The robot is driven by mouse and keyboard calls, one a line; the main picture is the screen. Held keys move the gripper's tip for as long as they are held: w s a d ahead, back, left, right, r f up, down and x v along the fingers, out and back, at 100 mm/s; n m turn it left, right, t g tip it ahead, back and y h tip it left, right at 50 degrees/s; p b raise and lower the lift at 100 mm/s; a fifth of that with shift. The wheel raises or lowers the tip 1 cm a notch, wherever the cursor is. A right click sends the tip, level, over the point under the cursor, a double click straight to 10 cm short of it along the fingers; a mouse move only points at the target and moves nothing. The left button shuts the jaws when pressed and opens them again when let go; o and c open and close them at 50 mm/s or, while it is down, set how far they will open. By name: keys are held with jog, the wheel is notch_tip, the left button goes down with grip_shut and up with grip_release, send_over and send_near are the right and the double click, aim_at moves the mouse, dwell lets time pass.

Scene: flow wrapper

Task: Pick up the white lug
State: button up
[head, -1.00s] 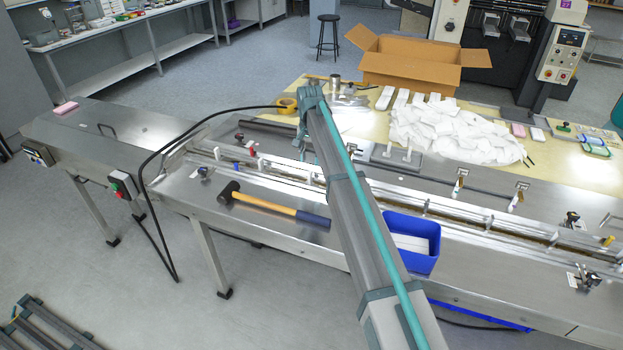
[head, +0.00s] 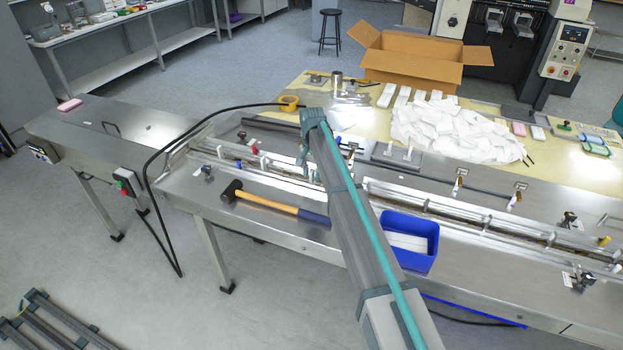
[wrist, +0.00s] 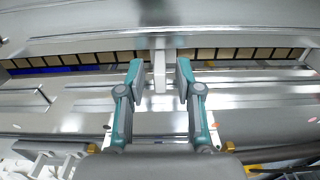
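A pale upright piece that looks like the white lug (wrist: 159,70) stands at the rail in the wrist view. My gripper (wrist: 158,76) is open, with its two teal and grey fingers on either side of this piece. A gap shows between the piece and each finger. In the head view my gripper (head: 304,160) is small and low over the machine's long channel, and my arm hides much of that spot. I cannot make out the lug there.
A hammer (head: 272,204) lies on the steel deck left of my arm. A blue bin (head: 408,243) stands right of it. Guide rails (head: 470,218) run along the channel. A white heap (head: 455,130) and a cardboard box (head: 415,65) are behind.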

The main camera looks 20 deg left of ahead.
grip_shut()
jog(key=shift+r, duration=0.1)
